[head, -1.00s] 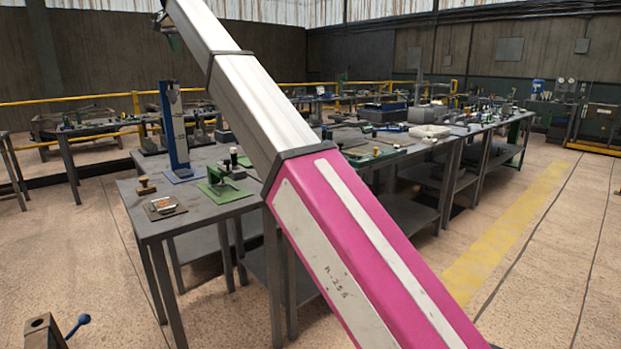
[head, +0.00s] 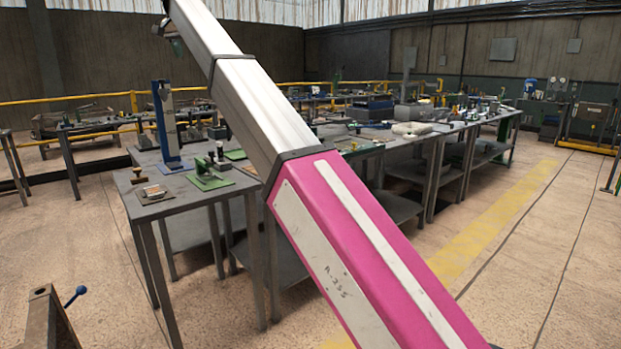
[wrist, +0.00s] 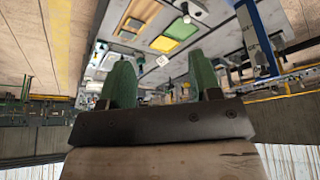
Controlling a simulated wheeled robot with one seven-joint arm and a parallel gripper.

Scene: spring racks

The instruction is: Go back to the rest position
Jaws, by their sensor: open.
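My arm crosses the head view diagonally, from the lower right up to the top left, as a magenta and silver beam. My gripper shows in the wrist view (wrist: 165,85). Its two green fingers stand apart with nothing between them. The wrist view is upside down, with the benches beyond the fingertips. In the head view only a small green part of the gripper (head: 177,47) shows at the top left, in the air above and beyond the near bench. My arm hides part of the benches.
The near grey bench (head: 160,209) holds a blue stand (head: 166,125), a green plate fixture (head: 209,181) and a small tray (head: 152,194). More benches run back to the right. A yellow rail (head: 60,100) runs behind. The floor with the yellow stripe (head: 500,220) is clear at right.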

